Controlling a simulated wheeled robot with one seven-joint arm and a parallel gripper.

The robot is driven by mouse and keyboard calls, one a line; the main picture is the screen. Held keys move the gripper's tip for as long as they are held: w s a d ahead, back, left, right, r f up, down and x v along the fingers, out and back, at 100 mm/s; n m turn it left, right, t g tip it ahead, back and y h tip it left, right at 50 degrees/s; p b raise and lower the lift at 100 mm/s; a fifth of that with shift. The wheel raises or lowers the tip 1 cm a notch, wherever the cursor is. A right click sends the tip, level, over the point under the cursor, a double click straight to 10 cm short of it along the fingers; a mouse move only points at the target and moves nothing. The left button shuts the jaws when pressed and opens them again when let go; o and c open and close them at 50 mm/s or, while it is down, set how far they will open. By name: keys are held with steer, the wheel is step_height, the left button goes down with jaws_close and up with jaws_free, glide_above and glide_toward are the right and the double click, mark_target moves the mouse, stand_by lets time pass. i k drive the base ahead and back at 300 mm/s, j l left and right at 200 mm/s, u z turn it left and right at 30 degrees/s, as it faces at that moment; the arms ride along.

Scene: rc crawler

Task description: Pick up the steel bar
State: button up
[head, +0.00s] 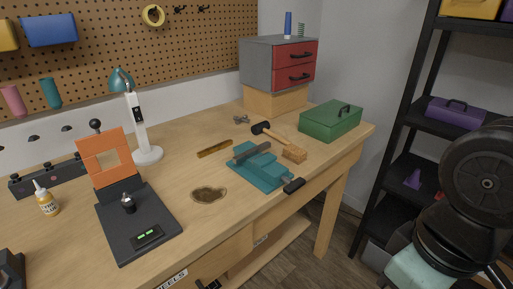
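A dark grey bar (251,153), which looks like the steel bar, lies across the jaw end of a teal vise (262,174) on the workbench. I cannot tell whether the vise jaws clamp it or it only rests there. Parts of my own arm show at the lower right, off the bench and well apart from the bar. My gripper's fingertips do not show in the head view.
Near the vise lie a mallet (277,134), a wooden block (294,154), a brass-coloured strip (215,149) and a round dish (209,194). A green toolbox (331,121) stands behind. A black press with an orange frame (137,221) and white lamp (146,153) stand left.

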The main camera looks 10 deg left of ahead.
mark_target(245, 155)
steer(key=i+j+u, duration=0.25)
steer(key=j, duration=0.25)
steer(key=i+j+u, duration=0.3)
steer(key=i+j, duration=0.1)
